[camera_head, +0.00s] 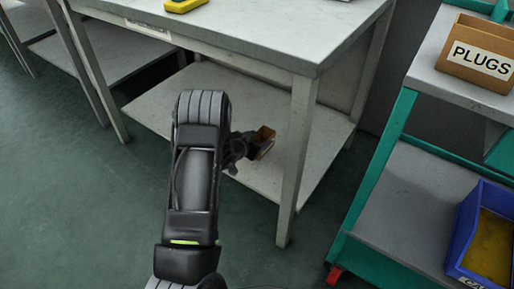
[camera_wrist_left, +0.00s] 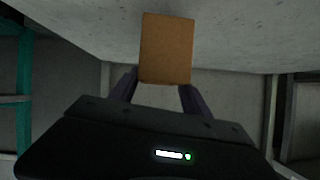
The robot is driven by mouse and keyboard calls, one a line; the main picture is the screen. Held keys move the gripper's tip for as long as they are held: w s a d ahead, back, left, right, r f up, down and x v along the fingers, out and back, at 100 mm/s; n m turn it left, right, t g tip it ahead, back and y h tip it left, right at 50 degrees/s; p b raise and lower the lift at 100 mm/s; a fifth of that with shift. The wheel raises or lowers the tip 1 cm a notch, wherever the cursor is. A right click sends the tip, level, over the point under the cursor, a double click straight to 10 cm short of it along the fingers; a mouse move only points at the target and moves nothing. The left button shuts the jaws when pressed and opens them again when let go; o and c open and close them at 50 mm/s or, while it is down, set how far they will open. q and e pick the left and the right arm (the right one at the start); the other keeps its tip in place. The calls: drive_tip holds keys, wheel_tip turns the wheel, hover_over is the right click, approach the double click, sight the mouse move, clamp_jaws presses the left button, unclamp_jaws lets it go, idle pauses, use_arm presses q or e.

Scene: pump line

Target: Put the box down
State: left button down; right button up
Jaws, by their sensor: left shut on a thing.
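My left gripper (camera_head: 243,148) reaches in under the grey table's top, over its lower shelf (camera_head: 262,105). It is shut on a small brown box (camera_head: 265,142), which looks tilted in the head view. In the left wrist view the box (camera_wrist_left: 166,48) stands out plain and flat-faced beyond the two dark fingers (camera_wrist_left: 158,92). Whether the box touches the shelf cannot be told. My left arm hides part of the shelf. My right gripper is not in view.
The table's front leg (camera_head: 296,160) stands just right of the box. A yellow tool (camera_head: 185,5) lies on the tabletop. At right, a teal-framed rack holds a PLUGS box (camera_head: 478,55) and a blue bin (camera_head: 463,240). The visible lower shelf is otherwise clear.

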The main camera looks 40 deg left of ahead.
use_arm(q)
wheel_tip(320, 180, down, 4)
drive_tip(key=shift+r+b, duration=0.1)
drive_tip(key=shift+b, duration=1)
drive_tip(key=shift+r, duration=0.1)
drive_tip(key=shift+c, duration=2.4)
unclamp_jaws()
